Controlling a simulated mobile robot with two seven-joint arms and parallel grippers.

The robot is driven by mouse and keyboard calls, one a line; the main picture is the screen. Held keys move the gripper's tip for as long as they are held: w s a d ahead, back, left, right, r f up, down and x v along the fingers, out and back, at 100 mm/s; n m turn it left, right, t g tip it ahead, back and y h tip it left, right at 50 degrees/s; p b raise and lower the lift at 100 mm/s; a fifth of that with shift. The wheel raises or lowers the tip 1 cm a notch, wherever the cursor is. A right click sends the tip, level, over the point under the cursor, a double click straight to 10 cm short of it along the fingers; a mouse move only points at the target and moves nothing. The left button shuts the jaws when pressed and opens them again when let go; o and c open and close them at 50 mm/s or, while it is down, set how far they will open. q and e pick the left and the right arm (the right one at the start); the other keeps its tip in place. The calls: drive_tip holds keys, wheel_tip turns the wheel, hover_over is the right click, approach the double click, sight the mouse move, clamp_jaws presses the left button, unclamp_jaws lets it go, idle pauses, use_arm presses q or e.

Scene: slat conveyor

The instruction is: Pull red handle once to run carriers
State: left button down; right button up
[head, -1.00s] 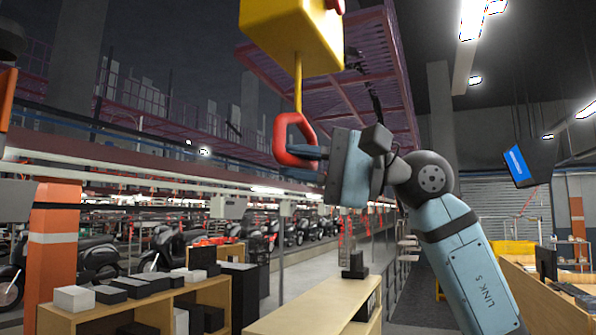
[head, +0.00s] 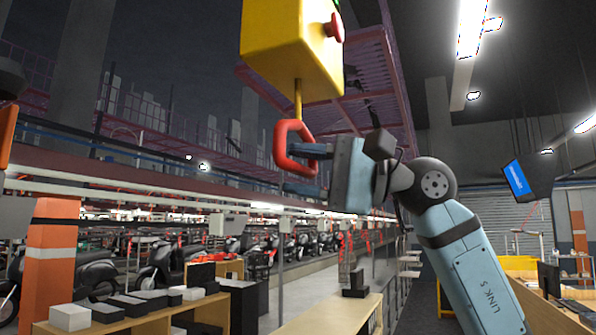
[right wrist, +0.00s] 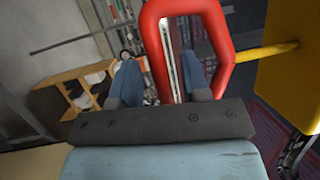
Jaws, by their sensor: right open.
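The red handle (head: 281,148) is a closed loop hanging on a yellow rod (head: 298,98) under a yellow box (head: 285,45). My right gripper (head: 297,169) reaches it from the right and is open. One finger goes through the loop and the other is below it, so the handle's lower bar lies between them. The right wrist view also shows the red handle (right wrist: 159,58) with that bar between the spread fingers of my right gripper (right wrist: 160,80). There is visible space beside the bar, so the fingers are not closed on it. My left gripper is not in view.
A red button (head: 335,27) sits on the box's side. A purple metal frame (head: 355,100) hangs behind. Below are a wooden bench (head: 325,318) and a shelf with small boxes (head: 135,322). Scooters (head: 160,262) stand along the line at the back left.

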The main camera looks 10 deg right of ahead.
use_arm(q)
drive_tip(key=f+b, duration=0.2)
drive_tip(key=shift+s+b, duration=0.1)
drive_tip(key=shift+b, duration=0.25)
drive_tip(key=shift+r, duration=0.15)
use_arm(e)
drive_tip(key=v, duration=0.8)
drive_tip(key=shift+s+d, duration=0.3)
drive_tip(key=shift+s, duration=0.1)
idle(6.1)
